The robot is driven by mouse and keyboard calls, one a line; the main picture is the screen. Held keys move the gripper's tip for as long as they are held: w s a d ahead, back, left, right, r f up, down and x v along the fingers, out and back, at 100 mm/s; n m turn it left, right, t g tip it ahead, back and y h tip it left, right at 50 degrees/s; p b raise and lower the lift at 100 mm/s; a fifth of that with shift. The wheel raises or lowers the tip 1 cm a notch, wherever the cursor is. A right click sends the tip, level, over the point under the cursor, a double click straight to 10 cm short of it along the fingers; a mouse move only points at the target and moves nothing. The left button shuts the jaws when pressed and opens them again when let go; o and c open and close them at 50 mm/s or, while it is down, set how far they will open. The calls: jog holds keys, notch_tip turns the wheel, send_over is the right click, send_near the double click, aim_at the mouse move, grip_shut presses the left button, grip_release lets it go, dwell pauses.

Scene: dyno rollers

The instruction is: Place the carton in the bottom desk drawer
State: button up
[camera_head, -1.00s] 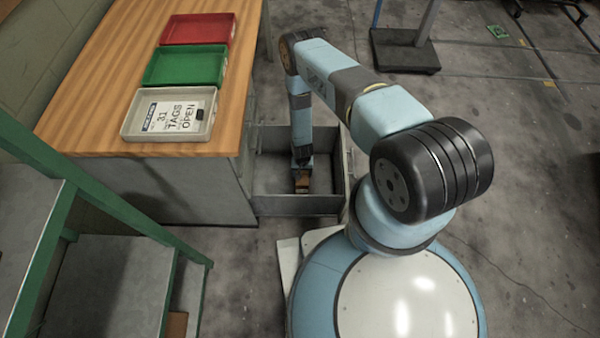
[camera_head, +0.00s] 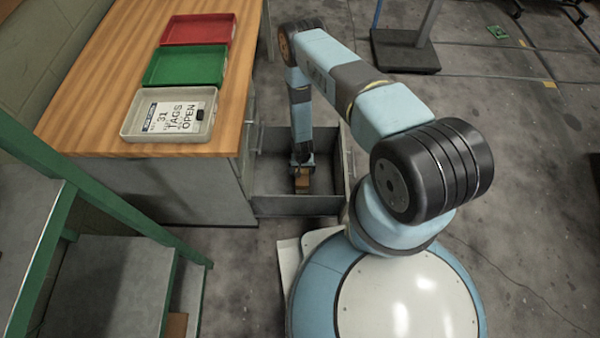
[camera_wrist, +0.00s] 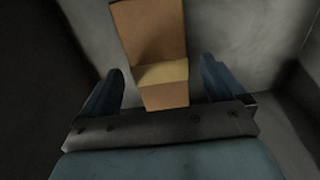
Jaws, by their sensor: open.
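The carton is a small brown box (camera_wrist: 151,32) inside the open bottom desk drawer (camera_head: 296,205), a grey metal drawer pulled out from the desk. In the head view the carton (camera_head: 302,184) shows just below my gripper (camera_head: 302,165), which reaches down into the drawer. In the wrist view my gripper (camera_wrist: 160,92) is open, with one blue finger on each side of the carton's near end. Gaps show between the fingers and the carton. The carton appears to rest on the drawer floor, though its underside is hidden.
The wooden desk top (camera_head: 95,80) holds a red tray (camera_head: 198,29), a green tray (camera_head: 185,66) and a grey tray (camera_head: 135,124) with a card. Green-railed steps (camera_head: 105,275) stand at the lower left. The drawer walls surround my gripper closely.

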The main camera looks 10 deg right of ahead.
jog(key=w+r, duration=0.4)
jog(key=r, duration=0.8)
jog(key=w+r+t, duration=0.1)
jog(key=w+r, duration=0.4)
jog(key=r, duration=0.7)
jog(key=w+r, duration=0.4)
jog(key=r, duration=0.9)
jog(key=d+r+n+t, duration=0.1)
jog(key=d+r+t, duration=0.15)
jog(key=r, duration=2.35)
jog(key=s+d+r, duration=0.3)
jog(key=s+r, duration=0.4)
jog(key=r, duration=0.4)
jog(key=s+d+r, duration=0.2)
jog(key=s+r, duration=0.4)
jog(key=r, duration=0.4)
jog(key=s+r, duration=0.3)
jog(key=s, duration=0.4)
jog(key=s+d+r+t, duration=0.1)
jog(key=s+r, duration=0.2)
jog(key=s, duration=0.4)
jog(key=s+d+r+n+t, duration=0.1)
jog(key=s+r, duration=0.2)
jog(key=s, duration=0.4)
jog(key=shift+s+d+r, duration=0.25)
jog(key=shift+s+r, duration=0.1)
jog(key=shift+c, duration=0.2)
